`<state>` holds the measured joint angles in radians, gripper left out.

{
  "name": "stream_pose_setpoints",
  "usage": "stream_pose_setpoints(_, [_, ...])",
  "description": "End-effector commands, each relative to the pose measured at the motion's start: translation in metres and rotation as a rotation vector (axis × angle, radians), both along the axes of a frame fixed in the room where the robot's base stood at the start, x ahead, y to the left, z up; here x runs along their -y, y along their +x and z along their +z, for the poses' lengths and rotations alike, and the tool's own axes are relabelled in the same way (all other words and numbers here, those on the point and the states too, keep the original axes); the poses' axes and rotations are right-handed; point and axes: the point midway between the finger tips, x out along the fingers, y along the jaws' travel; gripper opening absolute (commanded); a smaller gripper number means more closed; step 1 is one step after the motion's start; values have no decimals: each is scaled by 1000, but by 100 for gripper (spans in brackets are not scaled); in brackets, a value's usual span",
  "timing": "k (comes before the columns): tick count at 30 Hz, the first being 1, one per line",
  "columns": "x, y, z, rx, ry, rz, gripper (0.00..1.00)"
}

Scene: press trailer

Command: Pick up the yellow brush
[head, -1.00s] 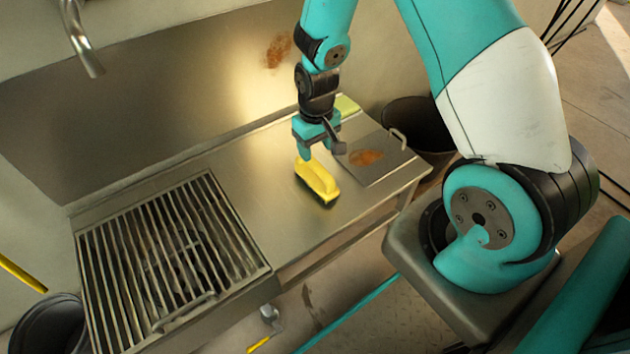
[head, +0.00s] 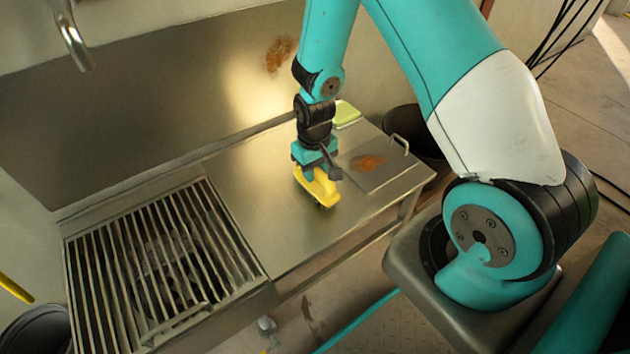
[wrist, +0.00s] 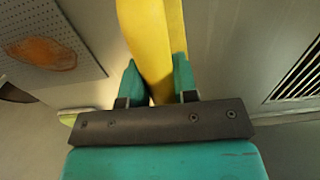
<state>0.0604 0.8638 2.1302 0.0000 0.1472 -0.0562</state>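The yellow brush (head: 325,190) lies on the steel worktop, its bristle side down. My gripper (head: 311,174) is lowered over it, pointing down, with its teal fingers at the brush's handle. In the wrist view the yellow handle (wrist: 150,45) runs between the two teal fingers (wrist: 160,80), one close on each side. Whether the fingers press on the handle cannot be made out. The gripper hides part of the brush in the head view.
A barred grill (head: 160,260) fills the worktop's left part. A rust-stained panel with a handle (head: 385,180) lies right of the brush, and a yellow-green pad (head: 346,113) lies behind. A dark bin (head: 402,120) stands beyond the right end. A curved tap (head: 75,40) is upper left.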

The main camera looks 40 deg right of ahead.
Motion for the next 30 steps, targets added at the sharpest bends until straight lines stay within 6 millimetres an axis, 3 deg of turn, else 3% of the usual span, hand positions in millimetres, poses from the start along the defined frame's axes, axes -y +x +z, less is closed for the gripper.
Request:
stream_pose_setpoints(1, [0, 0, 0, 0, 0, 0, 11])
stream_pose_setpoints(3, [0, 0, 0, 0, 0, 0, 1])
stream_pose_setpoints(11, [0, 0, 2, 0, 0, 0, 0])
stream_pose_setpoints(17, [0, 0, 18, 1, 0, 0, 0])
stream_pose_setpoints(22, [0, 1, 53, 3, 0, 0, 0])
stream_pose_setpoints(30, [0, 1, 136, 5, 0, 0, 0])
